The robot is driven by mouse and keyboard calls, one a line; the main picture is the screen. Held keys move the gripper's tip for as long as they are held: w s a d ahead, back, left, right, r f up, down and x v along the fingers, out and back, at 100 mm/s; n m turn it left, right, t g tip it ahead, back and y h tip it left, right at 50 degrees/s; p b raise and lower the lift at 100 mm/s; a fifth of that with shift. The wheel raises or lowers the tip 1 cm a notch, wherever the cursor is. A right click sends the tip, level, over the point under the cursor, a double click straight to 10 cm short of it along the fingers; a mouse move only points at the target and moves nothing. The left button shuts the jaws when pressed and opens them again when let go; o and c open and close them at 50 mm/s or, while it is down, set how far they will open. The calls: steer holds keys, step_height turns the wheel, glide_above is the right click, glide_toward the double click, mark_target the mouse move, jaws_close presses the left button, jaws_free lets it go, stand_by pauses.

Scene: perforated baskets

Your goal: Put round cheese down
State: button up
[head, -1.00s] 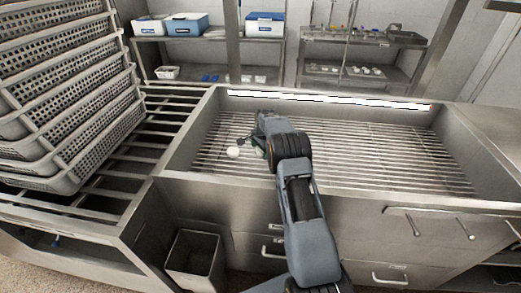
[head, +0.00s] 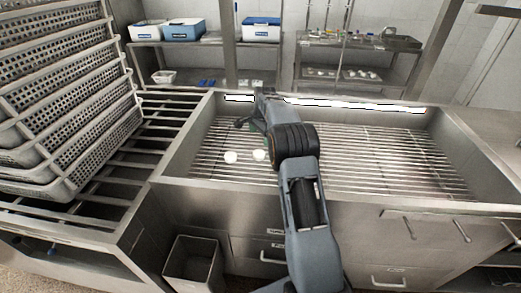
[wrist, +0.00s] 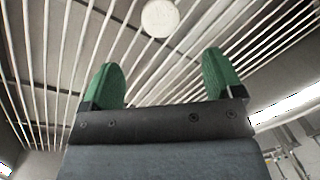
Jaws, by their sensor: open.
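Two small round white cheeses lie on the wire rack (head: 370,158) in the steel basin in the head view: a left cheese (head: 231,157) and a right cheese (head: 259,155), a short gap apart. My gripper (head: 239,123) is above the rack and farther back than both. In the wrist view my gripper (wrist: 160,62) has its two green fingers spread with nothing between them. One round cheese (wrist: 160,18) lies on the bars beyond the fingertips, clear of them. I cannot tell which of the two it is.
Stacked perforated baskets (head: 65,125) stand on the slatted counter at the left. The basin's steel walls surround the rack, whose right side is clear. Shelves with blue-and-white boxes (head: 184,30) stand behind. A bin (head: 192,264) is below the basin front.

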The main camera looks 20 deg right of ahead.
steer(key=s+a+r+n, duration=0.4)
steer(key=s+r, duration=0.1)
steer(key=s, duration=0.3)
steer(key=s+a+r+n, duration=0.3)
steer(key=s+a+r, duration=0.25)
steer(key=s, duration=0.25)
steer(key=s+a+f+n, duration=0.1)
steer(key=s+n, duration=0.1)
steer(key=s, duration=0.4)
steer(key=s+a+f+n+t, duration=0.1)
steer(key=s+n, duration=0.2)
steer(key=s, duration=0.4)
steer(key=s+a+f+n, duration=0.1)
steer(key=s+a+n, duration=0.1)
steer(key=s, duration=0.4)
steer(key=shift+s+f+n, duration=0.25)
steer(key=shift+s+n, duration=0.05)
steer(key=shift+n, duration=0.1)
steer(key=shift+a, duration=0.2)
